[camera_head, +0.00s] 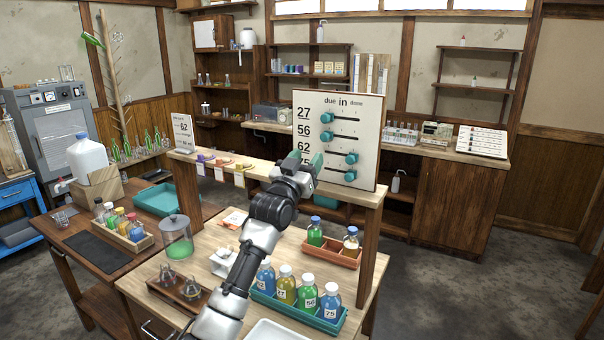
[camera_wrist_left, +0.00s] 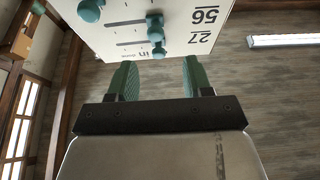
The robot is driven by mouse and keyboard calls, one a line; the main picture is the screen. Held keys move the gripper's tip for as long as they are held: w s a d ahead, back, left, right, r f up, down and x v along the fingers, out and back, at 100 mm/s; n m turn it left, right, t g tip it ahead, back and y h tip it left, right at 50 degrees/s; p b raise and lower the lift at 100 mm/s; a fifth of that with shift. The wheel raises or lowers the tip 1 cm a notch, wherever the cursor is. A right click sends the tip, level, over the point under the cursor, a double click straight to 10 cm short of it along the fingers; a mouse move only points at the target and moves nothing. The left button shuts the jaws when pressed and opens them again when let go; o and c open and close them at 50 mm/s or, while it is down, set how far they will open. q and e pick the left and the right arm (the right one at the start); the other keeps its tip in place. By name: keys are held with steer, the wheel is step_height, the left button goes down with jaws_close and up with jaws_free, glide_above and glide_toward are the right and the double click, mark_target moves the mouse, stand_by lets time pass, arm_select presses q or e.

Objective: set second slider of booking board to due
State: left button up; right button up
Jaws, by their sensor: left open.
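The white booking board (camera_head: 340,142) stands upright on the wooden shelf, headed due, in, done, with rows 27, 56, 62 and a partly hidden 75. The top slider (camera_head: 327,117) and second slider (camera_head: 327,135), row 56, have teal knobs towards the left, number side. The two lower knobs sit further right. My left gripper (camera_head: 305,161) is open and empty before the board's lower left, covering part of the bottom label. In the left wrist view the board (camera_wrist_left: 180,40) appears upside down beyond the open fingers (camera_wrist_left: 158,78), apart from the knobs. My right gripper is out of view.
The wooden shelf (camera_head: 362,192) spans the bench, with a small card sign (camera_head: 184,132) at its left. Below it are a teal rack (camera_head: 290,312) of bottles, an orange tray (camera_head: 338,254) and a lidded jar (camera_head: 176,238). Air around the board's right side is free.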

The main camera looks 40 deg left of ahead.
arm_select(q)
steer(key=shift+v, duration=1.15)
